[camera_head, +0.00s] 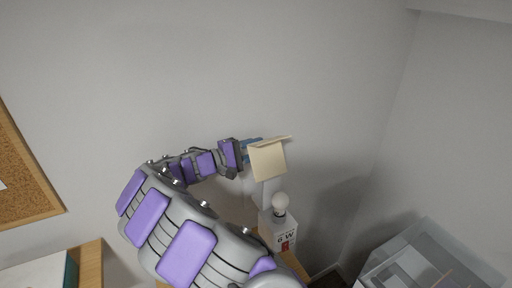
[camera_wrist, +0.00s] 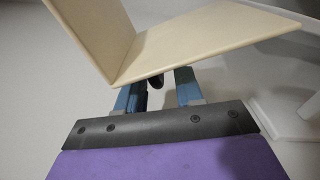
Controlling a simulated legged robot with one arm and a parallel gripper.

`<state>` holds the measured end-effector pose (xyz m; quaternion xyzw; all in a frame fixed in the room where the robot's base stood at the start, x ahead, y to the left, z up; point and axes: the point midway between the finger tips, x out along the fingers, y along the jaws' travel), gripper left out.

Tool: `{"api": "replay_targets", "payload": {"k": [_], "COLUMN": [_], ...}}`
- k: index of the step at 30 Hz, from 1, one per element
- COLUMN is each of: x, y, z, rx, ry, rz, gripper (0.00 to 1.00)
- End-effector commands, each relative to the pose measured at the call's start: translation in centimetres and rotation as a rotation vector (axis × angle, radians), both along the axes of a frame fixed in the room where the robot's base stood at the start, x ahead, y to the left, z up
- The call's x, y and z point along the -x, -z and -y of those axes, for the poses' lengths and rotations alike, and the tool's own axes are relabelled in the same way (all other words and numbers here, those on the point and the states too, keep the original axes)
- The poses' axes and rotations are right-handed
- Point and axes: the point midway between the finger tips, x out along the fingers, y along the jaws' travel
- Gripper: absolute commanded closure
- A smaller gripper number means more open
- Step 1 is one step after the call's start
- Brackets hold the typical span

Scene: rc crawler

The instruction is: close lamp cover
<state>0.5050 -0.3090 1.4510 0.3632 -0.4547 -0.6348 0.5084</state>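The lamp cover (camera_head: 268,161) is a cream, folded panel, raised above the lamp in the head view. In the wrist view the cover (camera_wrist: 200,45) fills the upper middle as two flat panels meeting at an angle. The lamp has a white bulb (camera_head: 280,202) on a white box base (camera_head: 281,228) with printed lettering. My gripper (camera_head: 256,143) is at the cover's left edge, above the bulb. In the wrist view its two blue fingers (camera_wrist: 160,90) are apart, their tips partly hidden by the cover. Whether they touch it I cannot tell.
A clear plastic bin (camera_head: 432,262) stands at the lower right. A corkboard (camera_head: 22,170) hangs on the left wall. A wooden piece of furniture (camera_head: 88,264) is at the lower left. The wall behind the lamp is bare.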

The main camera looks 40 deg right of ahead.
Motion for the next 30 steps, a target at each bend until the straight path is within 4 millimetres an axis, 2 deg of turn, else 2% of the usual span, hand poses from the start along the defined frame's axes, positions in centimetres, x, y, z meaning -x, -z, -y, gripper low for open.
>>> {"api": "replay_targets", "payload": {"k": [11, 22, 30], "x": [0.13, 0.13, 0.16], "y": [0.03, 0.08, 0.27], "z": [0.61, 0.59, 0.59], "rx": [-0.001, -0.002, -0.006], "ry": [-0.001, 0.0, 0.002], "rz": [0.0, 0.0, -0.001], "gripper": [0.64, 0.98, 1.0]}}
